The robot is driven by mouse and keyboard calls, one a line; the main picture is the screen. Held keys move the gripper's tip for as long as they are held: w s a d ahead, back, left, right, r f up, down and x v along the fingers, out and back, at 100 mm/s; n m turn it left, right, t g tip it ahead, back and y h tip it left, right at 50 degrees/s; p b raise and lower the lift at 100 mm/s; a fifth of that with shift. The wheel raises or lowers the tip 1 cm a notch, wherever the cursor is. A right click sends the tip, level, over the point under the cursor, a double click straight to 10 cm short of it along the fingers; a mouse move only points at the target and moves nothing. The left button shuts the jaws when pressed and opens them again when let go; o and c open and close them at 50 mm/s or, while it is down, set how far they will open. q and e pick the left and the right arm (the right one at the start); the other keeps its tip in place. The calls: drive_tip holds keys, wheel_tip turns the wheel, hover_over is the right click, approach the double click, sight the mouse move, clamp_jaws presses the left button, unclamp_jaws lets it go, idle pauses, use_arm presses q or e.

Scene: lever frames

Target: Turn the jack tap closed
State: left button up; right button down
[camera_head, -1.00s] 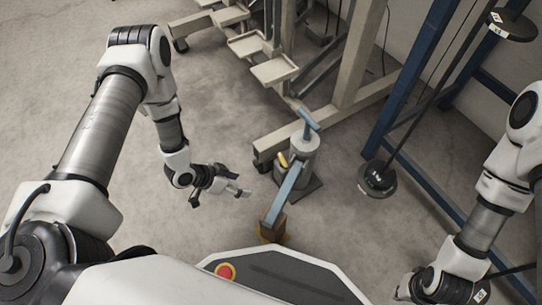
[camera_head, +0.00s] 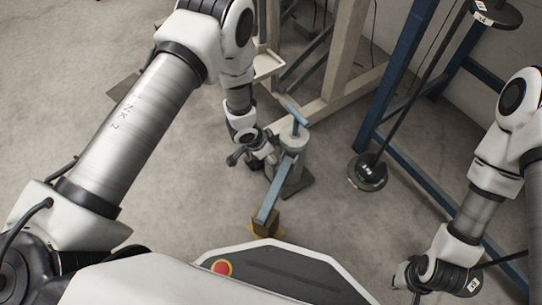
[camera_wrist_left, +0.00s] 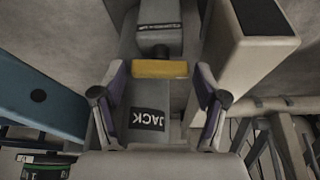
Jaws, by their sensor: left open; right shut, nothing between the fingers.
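The jack (camera_head: 296,150) stands on the floor ahead of me, a grey cylinder with a blue T-shaped top handle and a blue lever bar (camera_head: 270,195) slanting toward me. Its yellow tap (camera_wrist_left: 160,69) shows in the left wrist view as a crosswise bar above a "JACK" label; my left gripper hides it in the head view. My left gripper (camera_head: 270,168) is open beside the jack. In the left wrist view its two fingers stand on either side of the tap, and contact is not clear. My right gripper (camera_head: 415,287) is shut and empty at lower right, away from the jack.
A beige rack (camera_head: 340,70) stands behind the jack. A blue frame (camera_head: 400,65) and a dark weight disc (camera_head: 367,172) are to the right. Floor at left is clear.

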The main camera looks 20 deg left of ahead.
use_arm(q)
drive_tip(key=shift+r, duration=0.1)
drive_tip(key=c, duration=0.9)
drive_tip(key=shift+o, duration=0.2)
